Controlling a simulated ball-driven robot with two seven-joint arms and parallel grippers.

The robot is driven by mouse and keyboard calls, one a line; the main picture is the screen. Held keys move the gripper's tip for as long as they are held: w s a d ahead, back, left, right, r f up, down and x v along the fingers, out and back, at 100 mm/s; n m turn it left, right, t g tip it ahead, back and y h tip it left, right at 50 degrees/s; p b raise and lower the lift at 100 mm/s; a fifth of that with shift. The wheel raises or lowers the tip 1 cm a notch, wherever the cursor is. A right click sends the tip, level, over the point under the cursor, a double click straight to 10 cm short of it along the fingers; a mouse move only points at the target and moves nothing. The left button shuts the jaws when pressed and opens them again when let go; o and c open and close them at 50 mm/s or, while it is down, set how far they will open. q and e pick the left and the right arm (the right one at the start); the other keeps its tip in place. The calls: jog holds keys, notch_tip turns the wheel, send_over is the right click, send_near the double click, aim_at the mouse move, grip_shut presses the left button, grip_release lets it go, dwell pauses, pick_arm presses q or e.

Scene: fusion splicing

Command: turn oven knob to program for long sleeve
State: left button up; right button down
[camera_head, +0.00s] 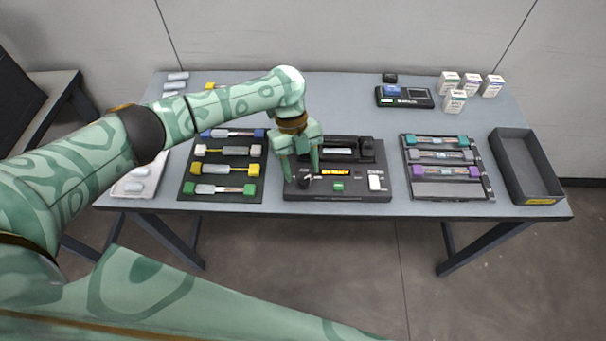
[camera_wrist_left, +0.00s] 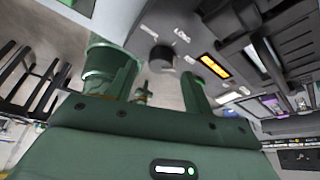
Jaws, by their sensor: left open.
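The black oven knob (camera_head: 304,182) sits at the front left of the dark splicing machine (camera_head: 345,194). My left gripper (camera_head: 302,176) points down over it, open, with one finger on each side. In the left wrist view the knob (camera_wrist_left: 161,58) shows between the two green fingers of the left gripper (camera_wrist_left: 150,78), apparently with gaps on both sides. A label reading like "LONG" (camera_wrist_left: 181,36) is printed near the knob. A lit orange display (camera_wrist_left: 213,67) is beside it and also shows in the head view (camera_head: 335,172). My right gripper is not in view.
A green button (camera_head: 338,186) and a white switch (camera_head: 376,182) are right of the knob. A dark mat with several sleeved holders (camera_head: 222,180) lies left. A rack (camera_head: 445,187) and an empty dark bin (camera_head: 545,190) stand right. Small boxes (camera_head: 455,101) are at the back.

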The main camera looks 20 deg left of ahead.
aim_at(303, 182)
pick_arm(q)
jog(key=shift+x, duration=1.3)
jog(key=c, duration=1)
jog(key=shift+o, duration=0.2)
